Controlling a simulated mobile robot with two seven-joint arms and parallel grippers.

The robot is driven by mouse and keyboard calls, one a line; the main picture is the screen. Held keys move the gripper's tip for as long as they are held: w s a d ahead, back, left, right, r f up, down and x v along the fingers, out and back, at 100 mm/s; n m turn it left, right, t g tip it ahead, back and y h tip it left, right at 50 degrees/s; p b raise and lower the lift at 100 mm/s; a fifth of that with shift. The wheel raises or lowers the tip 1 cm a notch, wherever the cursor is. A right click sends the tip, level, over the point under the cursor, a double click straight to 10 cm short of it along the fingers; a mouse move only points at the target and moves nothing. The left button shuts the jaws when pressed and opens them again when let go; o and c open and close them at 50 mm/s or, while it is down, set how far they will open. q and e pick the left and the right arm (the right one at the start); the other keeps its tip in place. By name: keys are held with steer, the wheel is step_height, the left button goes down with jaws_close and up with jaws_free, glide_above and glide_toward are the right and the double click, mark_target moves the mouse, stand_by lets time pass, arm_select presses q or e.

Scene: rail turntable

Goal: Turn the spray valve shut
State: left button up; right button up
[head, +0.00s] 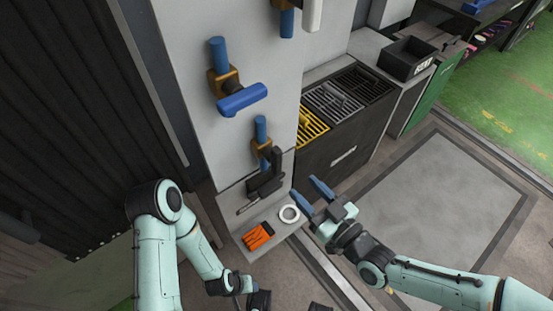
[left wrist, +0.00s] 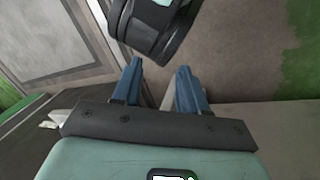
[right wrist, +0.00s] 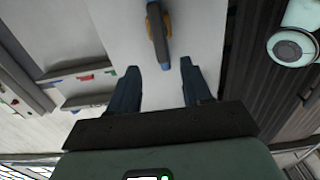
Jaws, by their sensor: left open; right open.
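Valves with brass bodies and blue pipe stubs sit on a pale wall panel. The middle valve (head: 228,80) has a blue lever turned across its pipe. The upper valve (head: 287,18), with a pale lever, is cut by the top edge. No label shows which is the spray valve. My right gripper (head: 309,190) is open and empty, right of the panel; in the right wrist view a valve with a dark lever (right wrist: 158,35) lies beyond its fingertips. My left gripper (left wrist: 159,68) is open and empty, low by the floor.
A small shelf (head: 232,222) below the panel holds the black tool (head: 266,178), a white ring (head: 289,214) and orange gloves (head: 258,236). A dark cabinet with grates (head: 343,150) stands to the right. Floor at the right is clear.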

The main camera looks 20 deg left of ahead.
mark_target(280, 163)
steer(key=b+x, duration=0.2)
steer(key=x, duration=0.5)
steer(key=shift+s+f+b, duration=0.1)
steer(key=shift+f+b, duration=0.05)
steer(key=shift+b, duration=0.25)
steer(key=b+x, duration=0.1)
steer(key=x, duration=0.2)
steer(key=shift+w+a, duration=0.2)
steer(key=shift+w, duration=0.05)
arm_select(q)
steer(key=w+a+f+y, duration=0.1)
steer(key=w+a+f, duration=0.2)
steer(key=f, duration=0.2)
steer(key=shift+f+n+t, duration=0.3)
steer(key=shift+f+t, duration=0.05)
steer(key=shift+t, duration=0.05)
arm_select(e)
steer(key=shift+w+a, duration=0.45)
steer(key=shift+a, duration=0.1)
steer(key=c, duration=0.9)
